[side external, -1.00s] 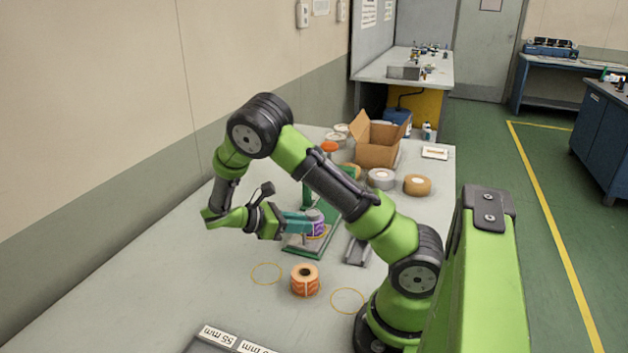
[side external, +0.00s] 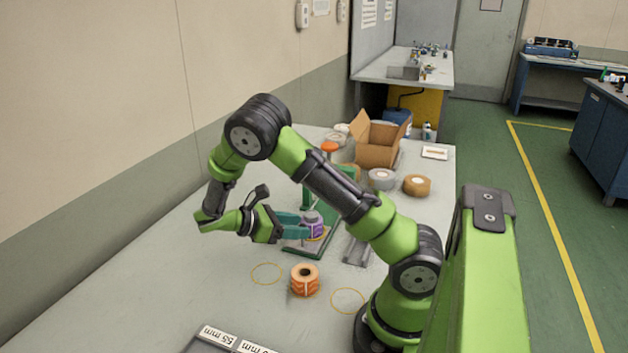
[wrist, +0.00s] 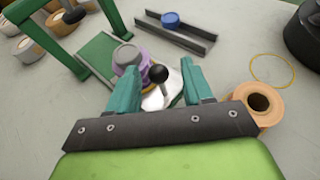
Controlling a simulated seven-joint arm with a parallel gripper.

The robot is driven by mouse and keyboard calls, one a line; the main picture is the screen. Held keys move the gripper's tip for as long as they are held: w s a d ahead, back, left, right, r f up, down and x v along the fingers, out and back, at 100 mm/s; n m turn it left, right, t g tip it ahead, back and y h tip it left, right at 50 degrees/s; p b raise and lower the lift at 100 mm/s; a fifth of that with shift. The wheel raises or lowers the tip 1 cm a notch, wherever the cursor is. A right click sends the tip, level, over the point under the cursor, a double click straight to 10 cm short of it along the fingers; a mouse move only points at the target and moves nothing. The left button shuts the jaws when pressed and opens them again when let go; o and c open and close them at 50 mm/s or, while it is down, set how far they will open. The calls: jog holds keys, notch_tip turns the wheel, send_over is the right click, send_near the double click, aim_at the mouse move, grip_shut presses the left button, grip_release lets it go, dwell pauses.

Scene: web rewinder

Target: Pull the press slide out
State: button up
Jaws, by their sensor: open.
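The press has a green frame (wrist: 60,28) and a green base plate (wrist: 98,57), in the upper left of the wrist view. A purple roll (wrist: 129,78) with a grey cap stands at the near end of the base. It also shows in the side view (side external: 315,230). A pale slide plate (wrist: 160,99) with a black ball knob (wrist: 158,74) lies on the near side of the roll. My gripper (wrist: 160,80) is open, its teal fingers on either side of the knob. The left finger overlaps the roll; I cannot tell whether they touch.
An orange roll (side external: 305,280) stands near the press, between yellow rings marked on the table. A grey channel (wrist: 178,32) holding a blue puck (wrist: 170,19) lies beside the press. A cardboard box (side external: 376,150) and tape rolls stand behind.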

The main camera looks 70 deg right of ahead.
jog(key=v, duration=1.6)
jog(key=shift+a, duration=0.15)
jog(key=shift+r, duration=0.1)
jog(key=s+a+r+m+t+y, duration=0.4)
jog(key=s+r+m+t+y, duration=0.1)
jog(key=s+r+m+t, duration=0.1)
jog(key=s+a+r+m+t+y, duration=0.5)
jog(key=s+r+m+t+y, duration=0.1)
jog(key=s+t, duration=0.3)
jog(key=shift+s+m+t+y, duration=0.25)
jog(key=shift+m+t, duration=0.25)
jog(key=shift+t, duration=0.4)
jog(key=shift+r, duration=0.15)
